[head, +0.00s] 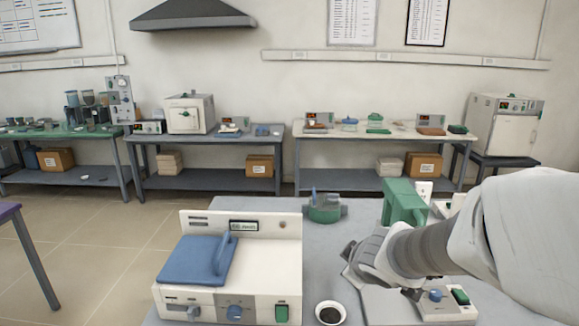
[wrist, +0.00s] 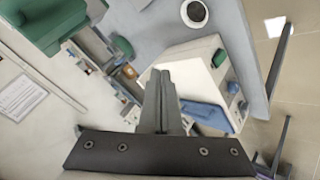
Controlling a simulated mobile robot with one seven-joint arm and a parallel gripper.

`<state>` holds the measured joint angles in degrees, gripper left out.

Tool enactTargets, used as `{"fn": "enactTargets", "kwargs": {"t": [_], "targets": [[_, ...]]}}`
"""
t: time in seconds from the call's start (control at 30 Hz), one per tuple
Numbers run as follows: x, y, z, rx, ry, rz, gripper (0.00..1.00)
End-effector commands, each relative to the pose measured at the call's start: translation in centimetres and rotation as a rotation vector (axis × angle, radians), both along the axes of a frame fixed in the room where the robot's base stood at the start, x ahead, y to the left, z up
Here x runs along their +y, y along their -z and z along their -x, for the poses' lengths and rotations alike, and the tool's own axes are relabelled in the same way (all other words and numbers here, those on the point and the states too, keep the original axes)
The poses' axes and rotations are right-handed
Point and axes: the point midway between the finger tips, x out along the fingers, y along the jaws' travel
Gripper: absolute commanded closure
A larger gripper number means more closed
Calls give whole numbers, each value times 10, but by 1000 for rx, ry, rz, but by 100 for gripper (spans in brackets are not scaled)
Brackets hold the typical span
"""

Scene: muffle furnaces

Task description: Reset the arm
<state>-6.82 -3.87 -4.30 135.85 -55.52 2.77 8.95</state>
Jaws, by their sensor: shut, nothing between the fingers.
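My arm reaches in from the right of the head view, low over the grey table (head: 370,212). My gripper (head: 350,258) is at its left end, just right of the white instrument, with its fingers partly hidden. In the wrist view my gripper (wrist: 160,78) shows two grey fingers together, with nothing between them. The white instrument (head: 270,255) has a blue lid (head: 195,260) and a small display. It also shows in the wrist view (wrist: 190,72), beyond the fingers.
A small white dish with dark contents (head: 330,313) stands at the table's front. A green device (head: 404,202) stands behind my arm, and a round green-and-grey device (head: 324,207) further left. A white muffle furnace (head: 190,114) and another (head: 502,123) stand at the back.

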Motion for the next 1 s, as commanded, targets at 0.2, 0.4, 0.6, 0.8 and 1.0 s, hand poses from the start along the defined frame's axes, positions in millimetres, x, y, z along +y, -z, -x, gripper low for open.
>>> {"fn": "enactTargets", "kwargs": {"t": [0.2, 0.4, 0.6, 0.8, 1.0], "targets": [[-45, -47, 64, 21, 341, -112, 100], [-48, -62, 138, 121, 560, -281, 100], [-26, -64, 198, 237, 650, -441, 100], [-12, -63, 221, 295, 667, -510, 100], [-10, -63, 222, 300, 667, -515, 100]]}}
